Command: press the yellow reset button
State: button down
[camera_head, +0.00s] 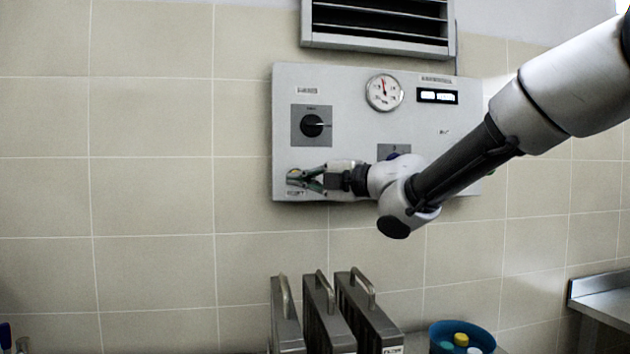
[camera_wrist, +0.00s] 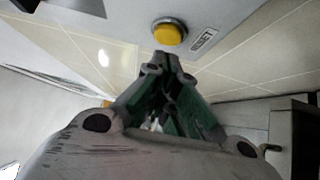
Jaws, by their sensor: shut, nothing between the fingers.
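The yellow reset button (camera_wrist: 170,34) is a round yellow cap in a grey collar, with a RESET label (camera_wrist: 204,40) beside it in the wrist view. It is on the grey control panel (camera_head: 345,90) on the tiled wall. My gripper (camera_wrist: 166,62) is shut and empty, its fingertips just below the button in the wrist view. I cannot tell whether they touch it. In the head view my gripper (camera_head: 292,179) is at the panel's lower left, and the button is hidden there or too small to make out.
The panel also has a black rotary knob (camera_head: 312,125), a dial gauge (camera_head: 384,92) and a small display (camera_head: 437,96). A vent (camera_head: 378,25) is above. Below stand several grey metal cases with handles (camera_head: 328,315) and a blue bin (camera_head: 462,336). The wall at left is clear.

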jog(key=shift+w+a, duration=0.15)
jog(key=shift+w, duration=0.65)
jog(key=shift+w, duration=0.1)
